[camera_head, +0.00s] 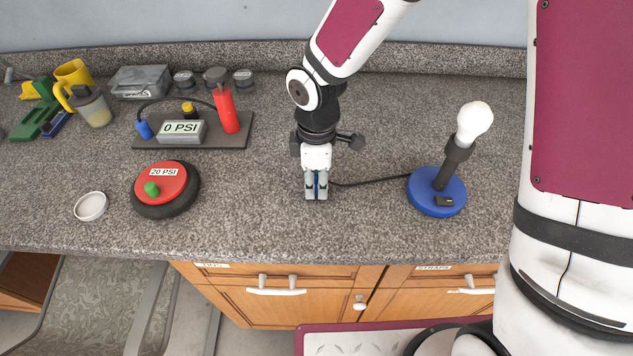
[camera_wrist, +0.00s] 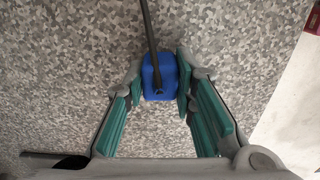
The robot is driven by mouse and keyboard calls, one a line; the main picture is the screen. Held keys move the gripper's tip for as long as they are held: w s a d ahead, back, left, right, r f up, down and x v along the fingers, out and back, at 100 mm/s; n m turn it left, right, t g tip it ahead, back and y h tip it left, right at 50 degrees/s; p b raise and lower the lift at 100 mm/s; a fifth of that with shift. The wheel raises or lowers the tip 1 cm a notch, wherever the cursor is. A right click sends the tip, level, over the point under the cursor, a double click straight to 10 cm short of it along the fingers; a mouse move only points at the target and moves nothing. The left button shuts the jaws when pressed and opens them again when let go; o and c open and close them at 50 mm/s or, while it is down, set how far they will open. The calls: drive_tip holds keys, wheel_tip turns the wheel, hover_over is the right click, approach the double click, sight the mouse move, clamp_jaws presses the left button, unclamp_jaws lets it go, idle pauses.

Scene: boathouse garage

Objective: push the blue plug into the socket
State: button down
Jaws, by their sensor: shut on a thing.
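The blue plug (camera_wrist: 160,78) is between the fingertips of my gripper (camera_wrist: 158,88) in the wrist view, with a dark cable running from it toward the top of the picture. In the head view my gripper (camera_head: 316,191) points down over the middle of the counter, shut on the plug, and only a sliver of blue shows between the fingers. The cable (camera_head: 372,181) runs right to a lamp (camera_head: 437,193) with a blue base and white bulb. I cannot tell whether the plug touches the counter. I cannot make out a socket in either view.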

sight(317, 180)
drive_tip(key=shift+r, duration=0.5)
wheel_tip(317, 180, up, 2)
drive_tip(key=shift+r, duration=0.15)
drive_tip(key=s+d, duration=0.1)
drive_tip(key=s, duration=0.3)
drive_tip(key=s+d, duration=0.1)
drive_tip(key=s, duration=0.4)
drive_tip(key=s+d+r+p, duration=0.1)
drive_tip(key=s, duration=0.3)
drive_tip(key=shift+s+r, duration=0.1)
drive_tip(key=shift+s, duration=0.2)
drive_tip(key=shift+s+d+p, duration=0.15)
drive_tip(key=shift+s+p, duration=0.35)
drive_tip(key=shift+p, duration=0.35)
drive_tip(key=shift+s+d+p, duration=0.15)
drive_tip(key=shift+s+p, duration=0.35)
drive_tip(key=shift+p, duration=0.35)
